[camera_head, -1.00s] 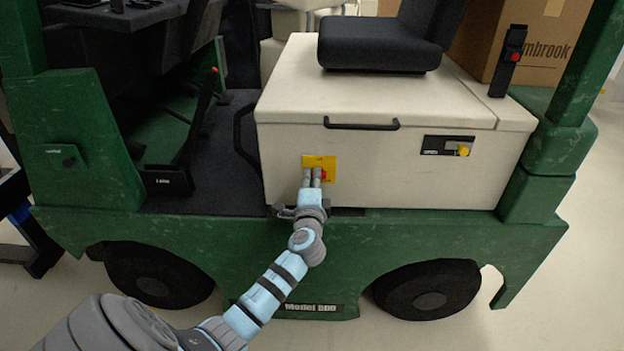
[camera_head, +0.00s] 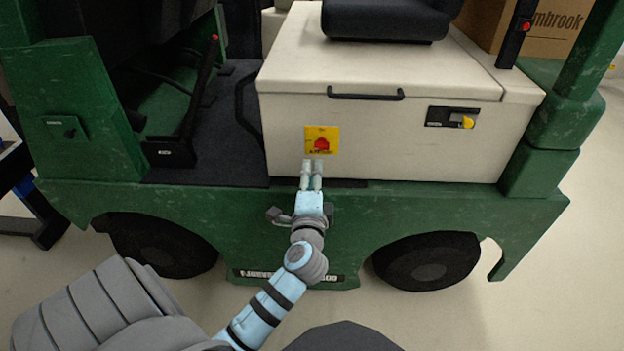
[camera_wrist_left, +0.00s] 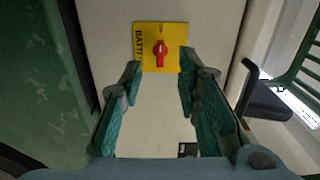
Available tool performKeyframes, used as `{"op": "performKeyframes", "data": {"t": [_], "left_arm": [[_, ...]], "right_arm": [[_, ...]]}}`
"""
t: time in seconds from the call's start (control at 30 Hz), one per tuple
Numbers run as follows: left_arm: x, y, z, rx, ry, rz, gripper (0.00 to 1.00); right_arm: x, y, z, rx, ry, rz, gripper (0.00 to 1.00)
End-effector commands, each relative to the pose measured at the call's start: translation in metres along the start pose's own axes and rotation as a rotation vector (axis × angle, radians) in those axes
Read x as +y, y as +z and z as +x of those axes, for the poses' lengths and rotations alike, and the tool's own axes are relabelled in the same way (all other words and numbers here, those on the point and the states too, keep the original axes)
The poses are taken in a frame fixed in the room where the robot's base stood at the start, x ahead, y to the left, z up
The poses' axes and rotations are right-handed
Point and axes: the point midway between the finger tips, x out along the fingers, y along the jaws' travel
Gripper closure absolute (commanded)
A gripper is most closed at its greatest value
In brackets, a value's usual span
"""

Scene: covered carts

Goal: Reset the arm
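My left gripper (camera_head: 313,165) is in front of the pale side panel of the cart, just below a yellow plate (camera_head: 312,132) with a red rotary switch (camera_head: 321,145). In the left wrist view the gripper (camera_wrist_left: 160,85) has its two green-padded fingers apart, with nothing between them. There the red switch (camera_wrist_left: 160,52) shows beyond the fingertips, on its yellow plate (camera_wrist_left: 145,32) with lettering partly covered. The left arm reaches up from the bottom of the head view. My right gripper is not in view.
The green cart body (camera_head: 200,205) has two dark wheels. A black handle (camera_head: 365,94) and a latch with a yellow knob (camera_head: 452,117) are on the pale box (camera_head: 400,150). A black seat (camera_head: 385,20) is above. Pale floor (camera_head: 500,310) is free at lower right.

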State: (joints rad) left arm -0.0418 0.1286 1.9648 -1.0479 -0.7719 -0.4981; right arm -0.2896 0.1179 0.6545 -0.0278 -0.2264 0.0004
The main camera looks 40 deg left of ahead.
Motion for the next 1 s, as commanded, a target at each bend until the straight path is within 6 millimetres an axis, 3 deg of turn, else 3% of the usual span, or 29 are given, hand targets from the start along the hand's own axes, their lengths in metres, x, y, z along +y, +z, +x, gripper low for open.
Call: {"op": "performKeyframes", "data": {"t": [0.17,0.67,0.73,0.77,0.87,0.97,1.0], "left_arm": [[0.000,0.000,-0.017,-0.001,0.001,0.000,0.70],[0.000,0.000,-0.017,0.000,0.000,-0.006,0.70],[0.003,-0.009,-0.017,0.041,0.006,-0.080,0.70],[0.013,-0.015,-0.016,0.063,0.031,-0.110,0.70],[0.077,-0.034,-0.016,0.134,0.188,-0.225,0.70],[0.179,-0.041,-0.035,0.157,0.439,-0.365,0.70],[0.222,-0.037,-0.051,0.142,0.547,-0.424,0.70]], "right_arm": [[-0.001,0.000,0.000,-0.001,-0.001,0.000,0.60],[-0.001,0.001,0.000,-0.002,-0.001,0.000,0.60],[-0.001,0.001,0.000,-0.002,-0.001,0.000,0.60],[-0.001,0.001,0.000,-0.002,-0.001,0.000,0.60],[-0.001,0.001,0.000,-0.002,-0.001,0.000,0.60],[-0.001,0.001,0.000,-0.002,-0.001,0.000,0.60],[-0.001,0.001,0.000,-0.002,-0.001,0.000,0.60]]}}
